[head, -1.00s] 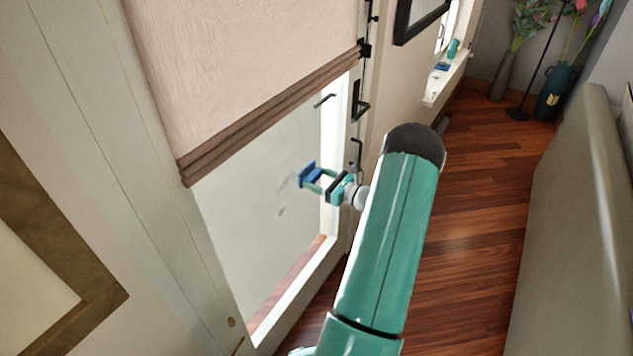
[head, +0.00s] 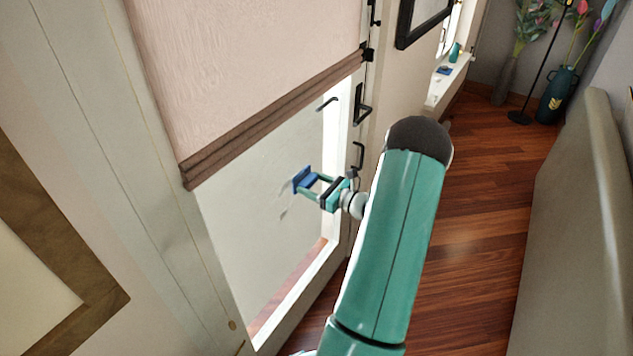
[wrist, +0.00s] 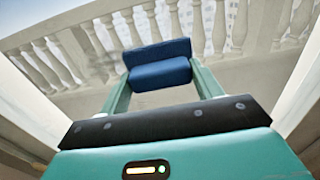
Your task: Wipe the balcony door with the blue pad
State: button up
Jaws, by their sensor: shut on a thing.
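The balcony door (head: 250,235) is a tall glazed door with a white frame, on the left in the head view. A pink-beige blind covers its upper part. The blue pad (head: 301,181) is at the lower glass, and it also shows in the wrist view (wrist: 160,73). My gripper (head: 313,184) is shut on the pad; in the wrist view its two teal fingers (wrist: 154,84) hold it from both sides. The pad's face is close to the glass; I cannot tell if it touches. Faint grey smudges mark the glass beside and below the pad.
The rolled blind edge (head: 275,120) hangs above the pad. Black door handles (head: 361,104) stand out on the frame at right. A grey sofa-like piece (head: 575,230) bounds the right side, with bare wooden floor (head: 480,220) between. Vases stand at the back.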

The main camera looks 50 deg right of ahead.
jog(key=shift+a, duration=2.65)
jog(key=shift+s+a, duration=0.25)
jog(key=shift+a, duration=1.3)
jog(key=shift+s+a, duration=0.2)
jog(key=shift+a, duration=1.35)
jog(key=shift+s, duration=0.15)
jog(key=shift+s+d, duration=0.15)
jog(key=shift+s, duration=1.35)
jog(key=shift+s+d, duration=0.15)
jog(key=shift+s, duration=1.3)
jog(key=s, duration=0.3)
jog(key=shift+d, duration=0.15)
